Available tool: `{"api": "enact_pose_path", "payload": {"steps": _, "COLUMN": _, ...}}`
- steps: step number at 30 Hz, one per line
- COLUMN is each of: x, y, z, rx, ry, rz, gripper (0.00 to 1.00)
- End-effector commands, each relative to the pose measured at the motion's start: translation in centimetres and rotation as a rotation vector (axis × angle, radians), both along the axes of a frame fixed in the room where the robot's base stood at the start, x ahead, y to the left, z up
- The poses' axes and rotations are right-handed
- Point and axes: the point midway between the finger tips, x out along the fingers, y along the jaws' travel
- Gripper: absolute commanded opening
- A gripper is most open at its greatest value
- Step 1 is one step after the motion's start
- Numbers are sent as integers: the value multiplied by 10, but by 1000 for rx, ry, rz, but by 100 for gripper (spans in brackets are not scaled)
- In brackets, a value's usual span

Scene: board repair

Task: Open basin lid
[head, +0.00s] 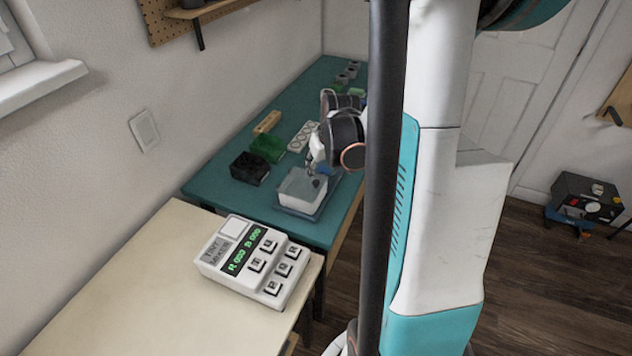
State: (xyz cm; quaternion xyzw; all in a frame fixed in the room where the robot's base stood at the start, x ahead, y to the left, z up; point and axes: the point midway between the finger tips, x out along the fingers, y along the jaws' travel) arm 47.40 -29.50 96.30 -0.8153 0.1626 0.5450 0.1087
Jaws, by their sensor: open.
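The basin (300,198) is a small white box on the near end of the teal table. A grey, partly see-through lid (298,182) appears to cover its top. My gripper (314,172) is just above the basin's far right part, pointing down and open. The view is too small to tell whether its fingers touch the lid.
The basin stands on a blue-grey tray (288,212) near the table's right edge. A black box (250,168), a green block (268,147), a wooden piece (267,122) and a white holed rack (303,136) stand to the left and behind. A keypad device (258,262) sits on the cream table.

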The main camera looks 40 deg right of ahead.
Motion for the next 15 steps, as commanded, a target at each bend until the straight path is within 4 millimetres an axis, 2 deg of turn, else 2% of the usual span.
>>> {"api": "enact_pose_path", "payload": {"steps": 1, "x": 5, "y": -2, "z": -13, "rx": 0, "ry": 0, "rz": 1, "gripper": 41}}
{"api": "enact_pose_path", "payload": {"steps": 6, "x": 16, "y": -6, "z": -43, "rx": 0, "ry": 0, "rz": 1, "gripper": 41}}
{"api": "enact_pose_path", "payload": {"steps": 15, "x": 28, "y": -11, "z": -75, "rx": 0, "ry": 0, "rz": 1, "gripper": 41}}
